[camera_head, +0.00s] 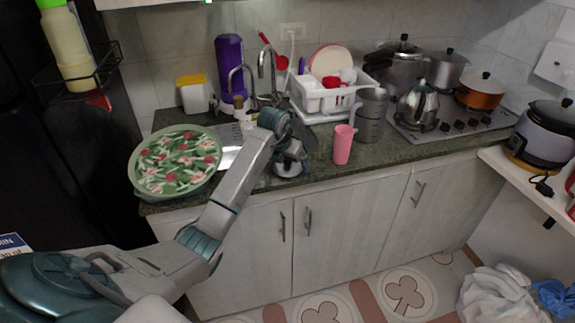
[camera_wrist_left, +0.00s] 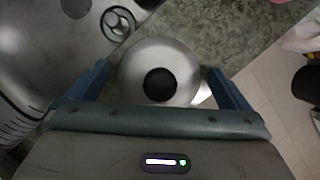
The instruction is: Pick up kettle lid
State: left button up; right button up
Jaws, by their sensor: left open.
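The kettle lid (camera_wrist_left: 135,72) is a round, shiny silver dome with a black knob (camera_wrist_left: 160,85) in its middle. It lies on the counter beside the sink, and its edge also shows in the head view (camera_head: 287,170) under my left gripper. My left gripper (camera_wrist_left: 158,74) is open, with one finger on each side of the lid. I cannot tell whether the fingers touch it. The silver kettle (camera_head: 418,105) stands on the stove at the right. My right gripper is not in view.
The steel sink with its drain (camera_wrist_left: 117,23) is left of the lid in the wrist view. A pink cup (camera_head: 343,145) and a grey metal container (camera_head: 371,115) stand to the right. A large floral tray (camera_head: 175,160) is at the left. A white dish rack (camera_head: 325,98) stands behind.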

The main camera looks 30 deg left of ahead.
pick_arm(q)
jog(key=shift+c, duration=0.2)
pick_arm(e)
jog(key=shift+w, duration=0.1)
pick_arm(q)
jog(key=c, duration=0.7)
jog(key=shift+c, duration=0.5)
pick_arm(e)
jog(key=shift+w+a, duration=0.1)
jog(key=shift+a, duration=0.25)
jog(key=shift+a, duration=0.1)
pick_arm(q)
jog(key=shift+r, duration=0.1)
jog(key=shift+r+b, duration=0.4)
jog(key=shift+r, duration=0.15)
notch_tip(320, 180, up, 2)
jog(key=shift+r+b, duration=0.15)
jog(key=shift+b, duration=0.5)
jog(key=s+d+r+p, duration=0.1)
jog(key=s+d+p, duration=0.1)
jog(key=s+d, duration=0.7)
jog(key=s, duration=0.4)
jog(key=shift+d+r, duration=0.25)
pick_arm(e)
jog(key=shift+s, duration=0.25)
